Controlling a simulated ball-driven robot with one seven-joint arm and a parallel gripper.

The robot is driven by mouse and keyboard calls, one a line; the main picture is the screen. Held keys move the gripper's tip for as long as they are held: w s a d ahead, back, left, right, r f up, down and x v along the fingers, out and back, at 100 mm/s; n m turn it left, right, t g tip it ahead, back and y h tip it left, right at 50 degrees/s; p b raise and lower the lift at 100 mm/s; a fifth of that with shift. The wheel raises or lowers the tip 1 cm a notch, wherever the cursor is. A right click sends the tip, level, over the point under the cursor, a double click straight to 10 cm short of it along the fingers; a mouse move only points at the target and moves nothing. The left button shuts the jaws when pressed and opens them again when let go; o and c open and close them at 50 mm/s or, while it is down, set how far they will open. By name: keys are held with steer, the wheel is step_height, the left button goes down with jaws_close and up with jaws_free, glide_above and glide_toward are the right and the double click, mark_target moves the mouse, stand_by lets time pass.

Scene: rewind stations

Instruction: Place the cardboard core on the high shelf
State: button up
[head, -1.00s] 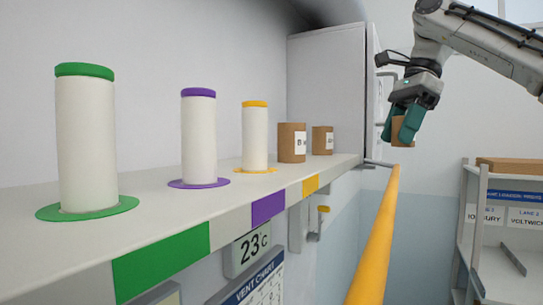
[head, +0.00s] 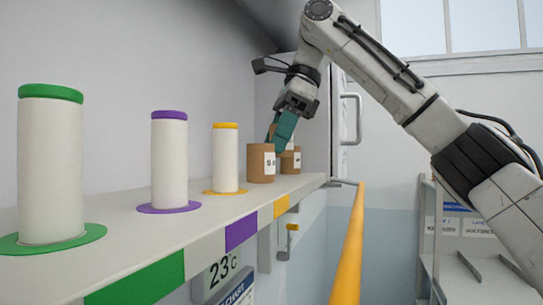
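My gripper (head: 283,130), with teal fingers, is above the far end of the high shelf (head: 130,232). It is shut on a brown cardboard core (head: 273,131), which shows only in part around the fingers. The held core is above and behind two other brown cores on the shelf, a nearer one (head: 259,164) and a farther one (head: 291,161). The nearer core and the fingers hide its lower part, so I cannot tell whether it touches the shelf.
White rolls with green (head: 51,165), purple (head: 169,160) and yellow (head: 225,160) caps stand along the shelf on matching discs. A grey cabinet (head: 312,110) is at the shelf's far end. A yellow rail (head: 350,250) runs to the right of the shelf.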

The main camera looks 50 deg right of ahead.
steer(key=shift+w+a+f, duration=0.1)
steer(key=shift+w+a, duration=0.2)
steer(key=shift+a, duration=0.1)
steer(key=shift+f, duration=1.6)
steer(key=shift+f, duration=0.1)
steer(key=shift+f, duration=0.15)
steer(key=o, duration=0.7)
steer(key=shift+o, duration=0.2)
steer(key=shift+r, duration=0.35)
steer(key=v, duration=0.7)
